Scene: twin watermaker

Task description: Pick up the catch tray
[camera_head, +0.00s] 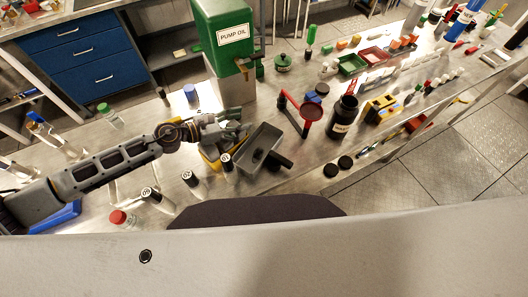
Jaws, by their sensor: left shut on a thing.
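The catch tray, a dark grey open rectangular tray (247,163), is near the middle of the bench in the head view, in front of the green pump oil can. My left gripper (238,130) comes in from the left and is shut on the tray at its left, far edge. The fingers are small here and partly merge with the things around them, so the exact grip is hard to make out. I cannot tell whether the tray is clear of the bench. My right gripper is not in view.
The green pump oil can (222,40) stands right behind the gripper. A yellow thing (209,160) lies under the gripper. Several numbered vials, including one with a black cap (191,178), stand at the left front. A black bottle (343,116) and a red-handled thing (311,112) stand to the right.

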